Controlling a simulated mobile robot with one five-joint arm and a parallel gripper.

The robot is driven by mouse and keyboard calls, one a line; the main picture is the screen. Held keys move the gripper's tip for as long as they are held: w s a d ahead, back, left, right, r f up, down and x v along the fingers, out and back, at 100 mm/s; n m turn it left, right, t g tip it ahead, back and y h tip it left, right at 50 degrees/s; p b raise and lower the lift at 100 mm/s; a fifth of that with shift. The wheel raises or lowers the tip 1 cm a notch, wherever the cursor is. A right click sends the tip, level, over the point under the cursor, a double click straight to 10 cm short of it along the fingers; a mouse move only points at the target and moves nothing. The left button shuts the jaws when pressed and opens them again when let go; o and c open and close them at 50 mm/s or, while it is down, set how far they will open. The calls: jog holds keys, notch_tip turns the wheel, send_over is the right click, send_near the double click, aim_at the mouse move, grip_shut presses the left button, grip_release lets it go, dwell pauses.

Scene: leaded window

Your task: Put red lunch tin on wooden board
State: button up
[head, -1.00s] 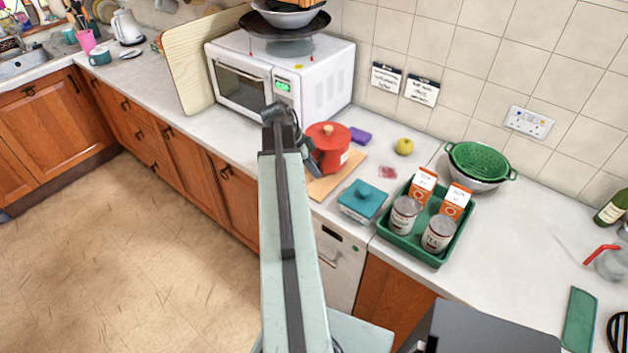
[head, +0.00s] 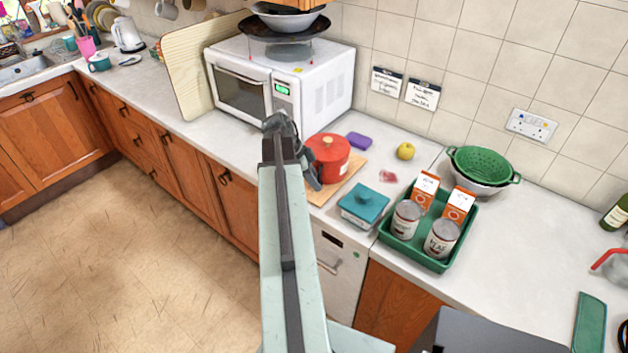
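The red lunch tin (head: 334,166) is round, with a lid and a light wooden knob. It is upright at the wooden board (head: 347,184), covering much of it; the board's front and right edges show. I cannot tell whether the tin's base rests fully on the board. My gripper (head: 313,177) is at the tin's left side, close against it. My arm and the tin hide most of the fingers, so I cannot see whether they are closed on it.
A white microwave (head: 328,85) stands behind. A purple block (head: 359,140), a yellow apple (head: 405,151) and a teal lidded box (head: 365,204) are nearby. A green tray (head: 437,262) holds cans and cartons.

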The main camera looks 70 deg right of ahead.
jog(key=p+v, duration=1)
jog(key=v, duration=0.2)
jog(key=w+a+f+n+t, duration=0.25)
jog(key=w+a+n, duration=1.05)
jog(key=w+a, duration=0.65)
jog(key=w+a+n+t+y, duration=0.1)
jog(key=w+a+n, duration=0.2)
jog(key=a+n, duration=0.5)
jog(key=w+a+n+t+y, duration=0.1)
jog(key=w+a+n, duration=0.2)
jog(key=a+n, duration=0.6)
jog(key=a, duration=1.7)
jog(key=shift+w+a+y, duration=0.3)
